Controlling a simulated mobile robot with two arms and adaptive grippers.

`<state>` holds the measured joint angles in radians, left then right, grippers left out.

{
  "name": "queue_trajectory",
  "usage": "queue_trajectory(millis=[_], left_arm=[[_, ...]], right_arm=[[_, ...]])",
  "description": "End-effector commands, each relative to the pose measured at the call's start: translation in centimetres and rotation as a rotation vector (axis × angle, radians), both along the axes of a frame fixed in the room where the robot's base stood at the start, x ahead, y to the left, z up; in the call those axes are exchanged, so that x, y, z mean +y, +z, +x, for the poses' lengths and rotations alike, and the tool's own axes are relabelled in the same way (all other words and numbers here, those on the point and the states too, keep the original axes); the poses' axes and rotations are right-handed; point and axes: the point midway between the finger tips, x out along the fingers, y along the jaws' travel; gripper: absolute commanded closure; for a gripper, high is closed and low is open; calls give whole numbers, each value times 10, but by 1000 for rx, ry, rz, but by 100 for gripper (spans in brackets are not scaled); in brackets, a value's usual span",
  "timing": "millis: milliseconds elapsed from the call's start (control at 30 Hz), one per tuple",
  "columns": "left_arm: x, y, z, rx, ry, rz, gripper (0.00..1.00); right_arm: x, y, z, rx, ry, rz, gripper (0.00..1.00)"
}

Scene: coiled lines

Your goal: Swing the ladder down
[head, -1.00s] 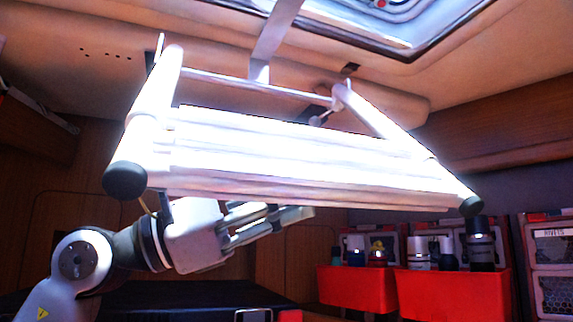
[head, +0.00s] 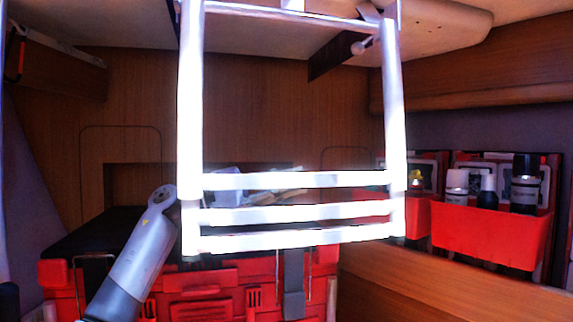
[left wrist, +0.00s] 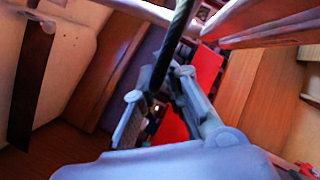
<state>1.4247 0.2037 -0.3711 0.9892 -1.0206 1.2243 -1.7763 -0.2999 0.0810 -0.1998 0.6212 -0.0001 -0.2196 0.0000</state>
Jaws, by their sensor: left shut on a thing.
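The white ladder (head: 394,130) hangs nearly upright from the ceiling in the head view, its rails running down to several rungs at the bottom. Part of its pale rails and rungs shows at the top right of the left wrist view (left wrist: 275,25). My left gripper (head: 280,190) is behind the lower rungs, partly hidden by them. Where the cord joins the ladder is unclear. My right gripper is in neither view.
A red tool case (head: 210,285) stands below and behind the ladder, with a grey strap (head: 293,285) on its front. Red bins (head: 490,235) with spray cans (head: 524,180) are on the right. A wooden ledge (head: 450,285) runs below them.

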Motion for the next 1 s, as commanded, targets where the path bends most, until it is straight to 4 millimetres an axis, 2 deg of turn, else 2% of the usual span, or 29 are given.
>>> queue_trajectory(millis=[33,600,633,900,1000], left_arm=[[5,12,3,-6,8,-14,100],[7,14,7,-37,4,-11,100],[7,14,7,-37,4,-11,89],[6,12,6,-40,2,-7,72],[5,11,6,-39,1,-4,72]], right_arm=[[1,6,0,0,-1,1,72],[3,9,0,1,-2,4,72],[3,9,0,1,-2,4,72],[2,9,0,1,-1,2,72],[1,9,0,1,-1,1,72]])
